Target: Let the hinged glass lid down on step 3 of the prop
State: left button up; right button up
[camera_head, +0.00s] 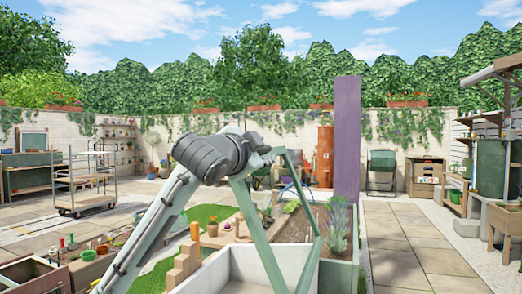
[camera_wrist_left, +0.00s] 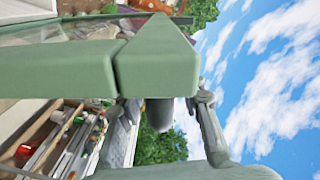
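The hinged glass lid (camera_head: 252,228) is a green frame, raised and steeply tilted above a pale-walled planter box (camera_head: 238,267). My left gripper (camera_head: 268,157) is at the lid's upper edge. In the left wrist view, the green frame of the lid (camera_wrist_left: 155,68) lies between the two fingers of my left gripper (camera_wrist_left: 165,108), which appear shut on it. The stepped wooden prop (camera_head: 184,262) stands at the left side of the box, below the raised lid. I cannot tell any contact between lid and prop. My right gripper is not in view.
A tall purple post (camera_head: 346,140) stands right of the lid. A bed with plants (camera_head: 338,228) lies behind the box. Pots and tools stand on the left bench. A cart (camera_head: 84,185) is farther back. Paving at the right (camera_head: 410,245) is clear.

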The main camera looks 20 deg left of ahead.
pick_arm(q)
grip_shut()
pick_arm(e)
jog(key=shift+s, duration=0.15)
pick_arm(q)
jog(key=shift+a+f, duration=0.25)
jog(key=shift+a, duration=0.4)
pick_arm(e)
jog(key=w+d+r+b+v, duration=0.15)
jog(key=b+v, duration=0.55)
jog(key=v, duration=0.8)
pick_arm(q)
jog(key=a+f+n+b, duration=0.3)
jog(key=a+f+n, duration=0.9)
jog(key=a+f, duration=1.2)
jog(key=shift+w, duration=0.4)
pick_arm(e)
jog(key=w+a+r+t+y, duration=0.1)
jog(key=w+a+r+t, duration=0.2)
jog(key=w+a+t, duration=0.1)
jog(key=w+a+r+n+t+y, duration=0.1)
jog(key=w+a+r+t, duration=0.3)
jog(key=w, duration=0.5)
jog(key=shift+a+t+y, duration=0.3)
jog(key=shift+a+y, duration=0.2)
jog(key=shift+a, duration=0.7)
pick_arm(q)
jog(key=shift+f, duration=0.1)
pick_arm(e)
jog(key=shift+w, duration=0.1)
